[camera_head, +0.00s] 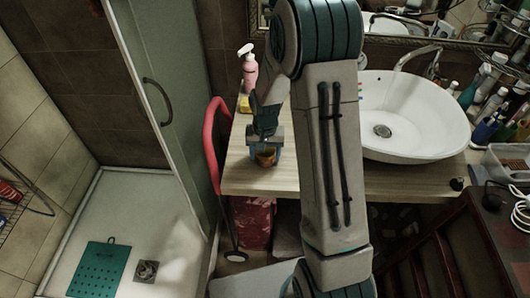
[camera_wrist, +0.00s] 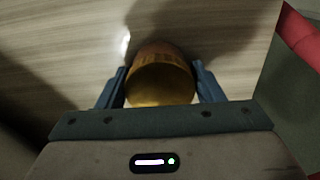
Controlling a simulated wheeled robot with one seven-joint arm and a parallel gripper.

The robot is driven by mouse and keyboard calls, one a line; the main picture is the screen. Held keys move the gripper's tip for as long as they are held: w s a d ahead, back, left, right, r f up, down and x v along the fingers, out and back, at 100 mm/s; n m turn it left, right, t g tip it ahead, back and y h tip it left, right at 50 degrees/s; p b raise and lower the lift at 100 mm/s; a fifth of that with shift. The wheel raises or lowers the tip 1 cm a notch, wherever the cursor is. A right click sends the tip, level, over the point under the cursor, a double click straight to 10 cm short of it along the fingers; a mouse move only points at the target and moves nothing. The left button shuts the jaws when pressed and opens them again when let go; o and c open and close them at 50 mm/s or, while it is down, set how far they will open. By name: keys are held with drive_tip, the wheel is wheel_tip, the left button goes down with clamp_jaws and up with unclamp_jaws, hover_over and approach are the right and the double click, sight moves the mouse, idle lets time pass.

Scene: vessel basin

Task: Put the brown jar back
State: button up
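The brown jar (camera_wrist: 160,75) is between the two blue fingers of my gripper (camera_wrist: 160,88) in the wrist view. The fingers lie close along both sides of the jar, but I cannot tell for sure whether both touch it. In the head view the jar (camera_head: 266,157) shows small and brown under my gripper (camera_head: 265,147), near the front left part of the wooden counter (camera_head: 300,180). I cannot tell whether the jar rests on the counter or is held just above it.
A white vessel basin (camera_head: 415,110) stands on the counter to the right. A pink pump bottle (camera_head: 249,70) and a yellow item (camera_head: 244,103) stand behind my gripper. Several bottles (camera_head: 490,100) crowd the right side. A red curved frame (camera_head: 212,140) is left of the counter.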

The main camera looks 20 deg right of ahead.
drive_tip(key=shift+o, duration=1.2)
wheel_tip(320, 180, up, 12)
drive_tip(key=s+r+n+t, duration=0.1)
drive_tip(key=s+r, duration=0.3)
drive_tip(key=s, duration=0.6)
drive_tip(key=s+r+n+t, duration=0.2)
drive_tip(key=s+r, duration=0.3)
drive_tip(key=s, duration=0.6)
drive_tip(key=shift+s+n+b, duration=0.15)
drive_tip(key=shift+n+b, duration=0.25)
drive_tip(key=shift+a+r, duration=0.1)
